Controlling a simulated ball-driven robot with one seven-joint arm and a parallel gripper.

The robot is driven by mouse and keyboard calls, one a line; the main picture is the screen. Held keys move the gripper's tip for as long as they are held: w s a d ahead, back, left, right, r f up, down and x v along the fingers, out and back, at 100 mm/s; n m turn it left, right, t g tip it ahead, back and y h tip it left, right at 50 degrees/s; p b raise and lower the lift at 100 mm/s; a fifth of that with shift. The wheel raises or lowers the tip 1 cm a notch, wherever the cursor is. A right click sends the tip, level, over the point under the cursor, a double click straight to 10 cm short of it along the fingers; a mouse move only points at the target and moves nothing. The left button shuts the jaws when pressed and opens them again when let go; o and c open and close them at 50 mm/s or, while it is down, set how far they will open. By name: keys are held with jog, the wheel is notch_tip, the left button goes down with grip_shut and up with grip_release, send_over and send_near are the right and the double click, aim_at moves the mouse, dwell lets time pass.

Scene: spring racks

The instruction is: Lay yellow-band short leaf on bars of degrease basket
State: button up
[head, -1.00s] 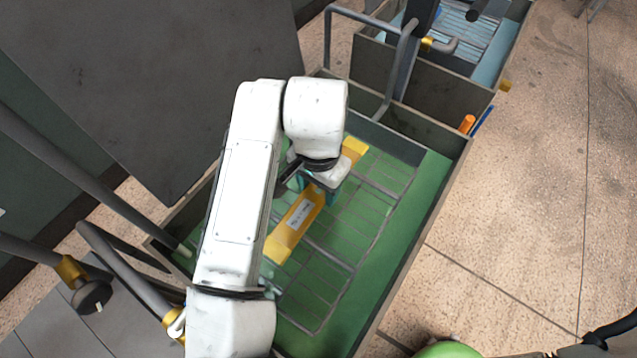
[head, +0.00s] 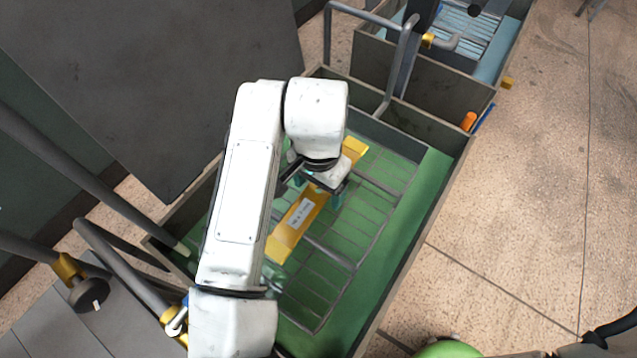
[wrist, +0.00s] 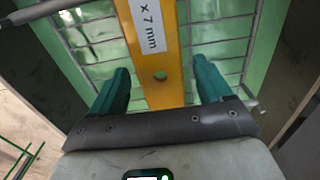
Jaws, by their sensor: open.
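The yellow leaf (head: 292,232) is a long flat bar with a white label, lying lengthwise over the wire bars of the basket (head: 347,262) in the green-filled tank. In the wrist view the leaf (wrist: 169,97) shows a small hole and part of its label, reading "x 7 mm". My gripper (head: 319,190) is over the leaf's middle in the head view. In the wrist view its teal fingers (wrist: 163,82) stand apart on either side of the leaf, with gaps to both edges. My arm hides part of the basket's left side.
The tank's dark wall (head: 424,222) surrounds the basket. A second tank with blue liquid (head: 491,66) stands behind. An orange object (head: 468,122) sits at the right rim. Grey pipes (head: 125,268) cross at the left. The floor on the right is largely clear.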

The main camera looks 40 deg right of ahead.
aim_at(319, 191)
notch_tip(319, 191, up, 13)
jog(key=shift+p, duration=0.35)
dwell(0.7)
